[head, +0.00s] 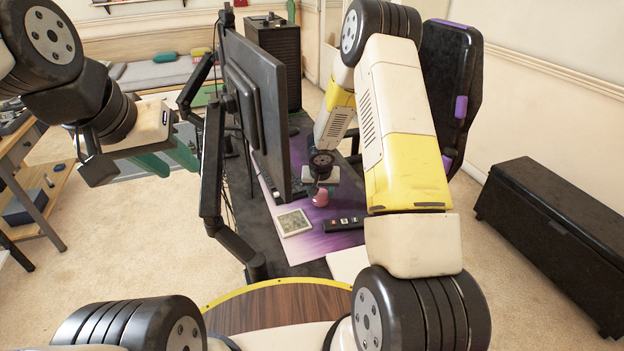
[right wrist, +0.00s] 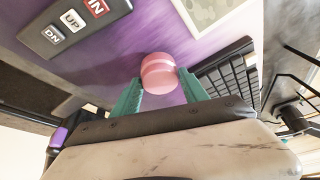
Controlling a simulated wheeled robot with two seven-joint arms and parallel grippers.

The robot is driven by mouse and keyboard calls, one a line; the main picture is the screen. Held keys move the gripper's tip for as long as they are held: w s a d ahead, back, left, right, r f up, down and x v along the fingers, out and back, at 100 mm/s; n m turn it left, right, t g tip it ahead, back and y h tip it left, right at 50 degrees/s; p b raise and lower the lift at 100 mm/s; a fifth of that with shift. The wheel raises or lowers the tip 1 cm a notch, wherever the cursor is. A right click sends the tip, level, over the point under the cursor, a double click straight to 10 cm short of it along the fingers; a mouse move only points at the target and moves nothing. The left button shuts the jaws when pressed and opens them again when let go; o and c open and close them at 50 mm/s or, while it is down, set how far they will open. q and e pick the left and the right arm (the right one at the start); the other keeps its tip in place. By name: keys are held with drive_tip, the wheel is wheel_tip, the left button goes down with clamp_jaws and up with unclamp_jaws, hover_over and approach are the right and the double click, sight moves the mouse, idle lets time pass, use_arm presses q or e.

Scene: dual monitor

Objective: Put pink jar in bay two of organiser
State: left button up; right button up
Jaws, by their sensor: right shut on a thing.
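The pink jar (head: 320,198) is over the purple desk mat, just right of the monitor in the head view. In the right wrist view the pink jar (right wrist: 158,72) sits between the green fingertips of my right gripper (right wrist: 160,78), which is shut on it. Whether the jar touches the mat is hard to tell. I cannot make out an organiser with bays for certain.
A dark strip (head: 344,224) with keys marked IN, UP and DN lies on the mat (head: 308,246). A pale framed square (head: 294,222) lies nearby. The monitor (head: 262,110) and its stand (head: 213,170) rise to the left. A black keyboard (right wrist: 228,76) is beside the jar.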

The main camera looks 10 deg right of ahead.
drive_tip(key=shift+f, duration=0.6)
drive_tip(key=shift+f, duration=0.1)
drive_tip(key=o, duration=1.4)
drive_tip(key=shift+c, duration=0.2)
